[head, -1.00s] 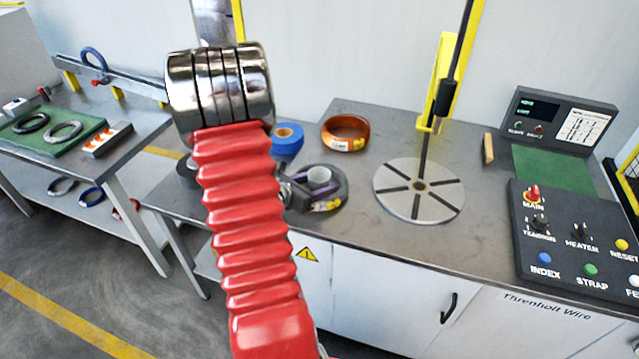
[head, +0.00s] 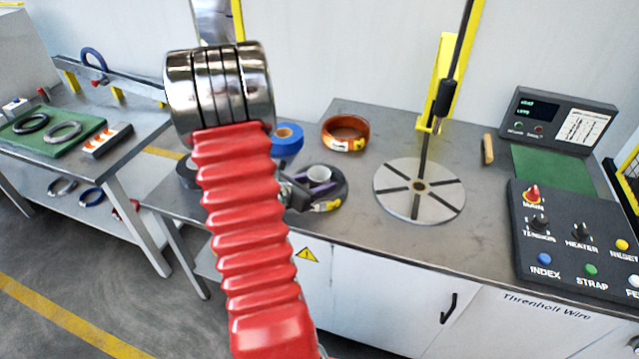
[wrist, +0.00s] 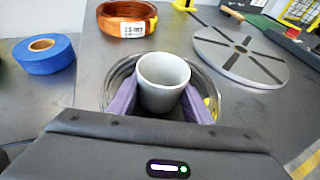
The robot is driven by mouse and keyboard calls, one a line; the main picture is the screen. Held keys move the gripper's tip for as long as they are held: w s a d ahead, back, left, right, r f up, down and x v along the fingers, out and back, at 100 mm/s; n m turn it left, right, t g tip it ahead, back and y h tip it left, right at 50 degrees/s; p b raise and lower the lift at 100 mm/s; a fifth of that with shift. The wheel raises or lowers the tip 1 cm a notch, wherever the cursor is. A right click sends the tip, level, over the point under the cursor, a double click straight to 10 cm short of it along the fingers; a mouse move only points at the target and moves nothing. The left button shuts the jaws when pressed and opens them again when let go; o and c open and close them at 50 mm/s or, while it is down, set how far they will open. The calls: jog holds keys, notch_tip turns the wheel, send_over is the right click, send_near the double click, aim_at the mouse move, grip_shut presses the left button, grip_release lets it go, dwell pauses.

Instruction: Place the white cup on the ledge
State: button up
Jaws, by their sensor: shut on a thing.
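The white cup (wrist: 163,80) is upright between the purple fingers of my gripper (wrist: 160,98) in the wrist view. The fingers press on its left and right sides. In the head view the cup (head: 318,174) shows just right of my red arm sleeve, with a purple finger of my gripper (head: 322,187) against it. A grey wire coil (wrist: 124,72) with a yellow tag lies around and below the cup in the picture. The cup's base is hidden, so I cannot tell whether it touches anything. I cannot tell which surface is the ledge.
A blue tape roll (head: 287,138) and a copper wire coil (head: 345,133) lie on the bench (head: 385,240) behind the cup. A slotted round plate (head: 390,196) with an upright rod is to the right. A control panel (head: 575,245) stands farther right.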

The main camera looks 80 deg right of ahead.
notch_tip(320, 180, up, 10)
jog(key=shift+f, duration=0.15)
dwell(0.4)
dwell(0.9)
jog(key=w+a+f+n+t, duration=0.1)
jog(key=w+a+n+t, duration=0.4)
jog(key=w, duration=0.6)
jog(key=w+a+n+t, duration=0.2)
jog(key=w+a+t, duration=0.1)
jog(key=w+a, duration=0.55)
jog(key=w+a+f+n+t, duration=0.1)
jog(key=w+a+n+t, duration=0.3)
jog(key=w, duration=0.8)
jog(key=w+a+n+t+y, duration=0.2)
jog(key=w+a+n, duration=0.1)
jog(key=a, duration=0.9)
jog(key=w+a+n+t+y, duration=0.2)
jog(key=w+a, duration=0.4)
jog(key=a, duration=0.7)
jog(key=w+a+n+t+y, duration=0.3)
jog(key=w+a+n, duration=0.1)
jog(key=a, duration=0.9)
jog(key=shift+w+y, duration=0.35)
jog(key=shift+y, duration=0.05)
